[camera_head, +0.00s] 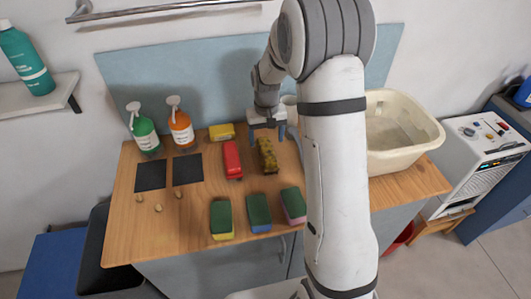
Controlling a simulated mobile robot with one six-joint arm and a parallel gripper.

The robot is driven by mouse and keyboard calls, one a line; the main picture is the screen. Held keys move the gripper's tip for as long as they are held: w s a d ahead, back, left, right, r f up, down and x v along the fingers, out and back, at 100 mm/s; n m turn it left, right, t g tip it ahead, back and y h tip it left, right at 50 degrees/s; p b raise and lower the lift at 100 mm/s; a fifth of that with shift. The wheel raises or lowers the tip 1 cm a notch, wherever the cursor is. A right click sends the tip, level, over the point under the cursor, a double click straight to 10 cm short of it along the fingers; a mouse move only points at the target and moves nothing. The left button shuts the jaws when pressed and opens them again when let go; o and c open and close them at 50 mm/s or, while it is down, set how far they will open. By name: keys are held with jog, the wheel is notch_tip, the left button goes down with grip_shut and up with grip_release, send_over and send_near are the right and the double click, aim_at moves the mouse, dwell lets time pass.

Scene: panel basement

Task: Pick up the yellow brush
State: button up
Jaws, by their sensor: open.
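The yellow brush (267,157) lies on the wooden counter, lengthwise from front to back, with dark mottled patches on it. My gripper (268,137) is open at the far end of the yellow brush, with a blue finger on each side of it in the picture. Whether the fingers touch the brush, or how high they are above it, I cannot tell. A red brush (232,160) lies to the left of the yellow one, a small gap apart.
A yellow block (221,132) lies behind the red brush. Several sponges (221,219) lie along the counter's front edge. A green bottle (144,133) and an orange bottle (181,130) stand behind two dark squares (187,169). A cream basin (399,155) stands at right, partly hidden by my arm.

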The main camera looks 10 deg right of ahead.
aim_at(267, 148)
jog(key=f, duration=0.1)
jog(key=s+f+p, duration=0.1)
jog(key=f, duration=0.1)
jog(key=shift+s+f, duration=0.1)
jog(key=shift+f, duration=0.8)
jog(key=shift+c, duration=0.5)
jog(key=shift+r, duration=0.1)
jog(key=c, duration=1)
notch_tip(267, 148, up, 10)
jog(key=shift+b, duration=0.85)
jog(key=shift+c, duration=0.2)
